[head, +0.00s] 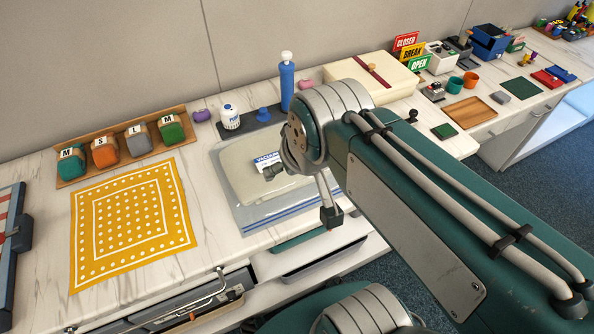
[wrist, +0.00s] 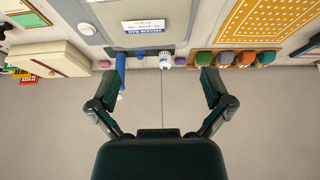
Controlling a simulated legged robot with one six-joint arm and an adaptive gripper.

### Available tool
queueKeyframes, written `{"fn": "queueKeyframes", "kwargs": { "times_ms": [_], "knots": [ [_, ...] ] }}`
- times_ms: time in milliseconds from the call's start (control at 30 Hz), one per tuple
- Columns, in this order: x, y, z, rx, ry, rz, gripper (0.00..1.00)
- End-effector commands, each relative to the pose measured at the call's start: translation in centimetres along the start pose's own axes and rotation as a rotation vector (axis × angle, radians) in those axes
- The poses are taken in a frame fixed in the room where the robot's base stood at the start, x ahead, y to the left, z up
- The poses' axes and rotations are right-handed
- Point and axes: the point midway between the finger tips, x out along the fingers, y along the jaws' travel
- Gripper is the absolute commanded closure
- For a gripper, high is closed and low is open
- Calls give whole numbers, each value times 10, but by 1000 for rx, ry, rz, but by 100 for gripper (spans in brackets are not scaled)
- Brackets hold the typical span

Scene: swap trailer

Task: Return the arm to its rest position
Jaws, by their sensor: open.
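My arm reaches across the right half of the head view, over the counter. My gripper is mostly hidden behind the arm in the head view. In the wrist view my gripper (wrist: 163,88) is open, with its two fingers spread apart and nothing between them. The wrist view is turned over, with the wall filling its lower part. Beyond the fingertips are a blue pump (wrist: 120,75) and a white bottle (wrist: 166,60). The vacuum bag (head: 262,190) lies flat on the counter below the arm, and it also shows in the wrist view (wrist: 145,38).
A yellow dotted cloth (head: 130,222) lies on the left of the counter (head: 215,245). Several lettered rolls stand in a wooden tray (head: 75,172) behind it. A cream box (head: 350,72) stands behind my arm. A drawer (head: 320,262) below the counter front stands open.

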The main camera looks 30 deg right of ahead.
Motion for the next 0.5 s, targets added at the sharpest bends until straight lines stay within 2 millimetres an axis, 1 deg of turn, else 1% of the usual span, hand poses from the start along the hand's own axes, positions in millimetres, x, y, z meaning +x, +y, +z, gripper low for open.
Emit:
{"fn": "queueKeyframes", "kwargs": {
  "times_ms": [33, 100, 200, 500],
  "knots": [
    [-1, 0, 9, 4, 5, 2, 0],
    [-2, 0, 17, 9, 6, 5, 0],
    [-2, 1, 23, 13, 7, 7, 0],
    [-1, 1, 24, 14, 7, 7, 0]
  ]
}}
